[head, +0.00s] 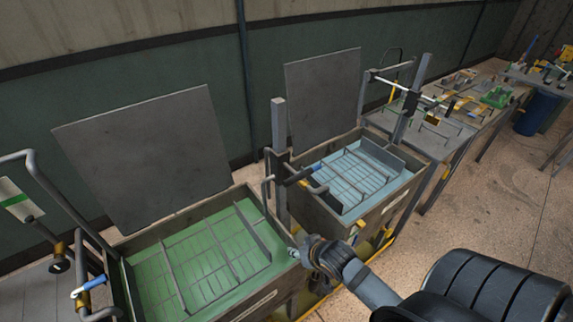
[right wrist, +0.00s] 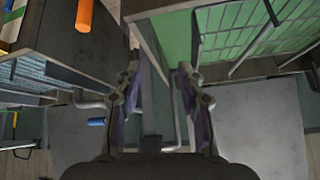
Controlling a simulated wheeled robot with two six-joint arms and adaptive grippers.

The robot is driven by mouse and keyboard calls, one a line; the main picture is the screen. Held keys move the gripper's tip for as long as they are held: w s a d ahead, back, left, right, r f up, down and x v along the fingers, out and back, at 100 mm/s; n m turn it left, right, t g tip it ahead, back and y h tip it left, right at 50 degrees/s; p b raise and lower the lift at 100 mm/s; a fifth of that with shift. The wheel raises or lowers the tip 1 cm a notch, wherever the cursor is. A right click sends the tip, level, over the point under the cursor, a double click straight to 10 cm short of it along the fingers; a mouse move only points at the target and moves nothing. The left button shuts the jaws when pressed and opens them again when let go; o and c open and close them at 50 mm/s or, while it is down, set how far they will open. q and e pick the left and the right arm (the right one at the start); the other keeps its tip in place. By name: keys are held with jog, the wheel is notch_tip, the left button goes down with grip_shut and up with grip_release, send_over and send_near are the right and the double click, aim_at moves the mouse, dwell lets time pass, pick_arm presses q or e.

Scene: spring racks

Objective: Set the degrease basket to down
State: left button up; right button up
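A wire basket (head: 208,253) sits in the green liquid of the left tank (head: 262,296), and another wire basket (head: 352,174) sits in the blue liquid of the right tank (head: 338,216). I cannot read the labels to tell which is the degrease basket. My right gripper (head: 297,254) is at the green tank's right front corner. In the right wrist view its fingers (right wrist: 160,70) are apart, with a grey bar showing between or behind them; I cannot tell if they touch it. The green tank shows at the upper right there (right wrist: 155,38). My left gripper is out of view.
An upright post (head: 279,150) stands between the tanks, near a lever with a blue end (head: 319,189). Another blue-ended lever (head: 92,284) is at the far left. Grey lid panels (head: 145,160) stand behind. A cluttered bench (head: 465,100) extends right; floor in front is clear.

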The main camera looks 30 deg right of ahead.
jog(key=w+d+r+m+t+y, duration=0.3)
jog(key=w+d+m+t, duration=0.15)
jog(key=w+t, duration=0.2)
jog(key=d+r+m+t+y, duration=0.4)
jog(key=d+r+m+y, duration=0.15)
jog(key=r, duration=0.55)
jog(key=b+x, duration=0.3)
jog(key=x, duration=0.8)
jog(key=shift+s+a+n+y, duration=0.2)
jog(key=shift+a+n+y, duration=0.1)
jog(key=shift+y, duration=0.05)
jog(key=shift+r, duration=0.1)
jog(key=shift+c, duration=0.3)
jog(key=c, duration=0.7)
grip_shut()
